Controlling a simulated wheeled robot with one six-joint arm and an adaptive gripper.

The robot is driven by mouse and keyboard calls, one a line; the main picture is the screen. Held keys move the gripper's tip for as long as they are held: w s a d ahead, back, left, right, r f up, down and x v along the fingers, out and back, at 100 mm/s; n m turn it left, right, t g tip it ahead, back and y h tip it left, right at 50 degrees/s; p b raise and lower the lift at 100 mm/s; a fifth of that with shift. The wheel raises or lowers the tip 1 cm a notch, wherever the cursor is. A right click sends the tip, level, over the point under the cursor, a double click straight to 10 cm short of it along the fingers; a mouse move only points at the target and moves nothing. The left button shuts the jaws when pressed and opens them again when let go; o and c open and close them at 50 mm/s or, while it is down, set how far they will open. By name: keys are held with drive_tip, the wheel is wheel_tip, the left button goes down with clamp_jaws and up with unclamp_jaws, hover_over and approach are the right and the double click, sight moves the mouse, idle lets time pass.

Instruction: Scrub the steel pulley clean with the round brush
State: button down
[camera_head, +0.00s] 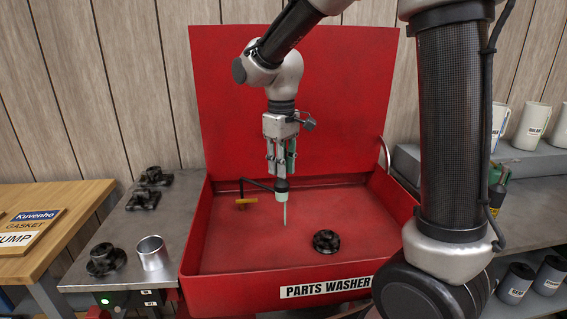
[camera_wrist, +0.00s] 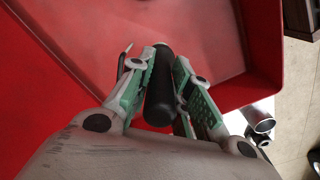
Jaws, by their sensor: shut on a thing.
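My gripper (camera_head: 281,168) points down over the red basin of the parts washer. It is shut on the black handle of what appears to be the round brush (camera_wrist: 159,92). In the head view, a pale collar and a thin grey tip (camera_head: 285,213) hang below the fingers, above the basin floor. A dark round hubbed part, apparently the steel pulley (camera_head: 326,242), lies on the basin floor to the right of the tip, apart from it. The wrist view does not clearly show this part.
The red parts washer (camera_head: 360,268) has a raised lid behind. A black bent rod with a yellow-brown end (camera_head: 245,203) shows left of the grip. A shiny metal cylinder (camera_head: 152,253) and dark parts (camera_head: 105,260) stand on the left bench. The basin floor is otherwise open.

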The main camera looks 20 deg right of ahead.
sight(281, 187)
drive_tip(key=shift+w+d, duration=0.15)
drive_tip(key=shift+d, duration=0.2)
drive_tip(key=shift+w+f, duration=0.1)
drive_tip(key=shift+f, duration=0.15)
wheel_tip(281, 187, down, 14)
drive_tip(key=shift+f, duration=0.15)
idle(1.0)
drive_tip(key=shift+r, duration=5.05)
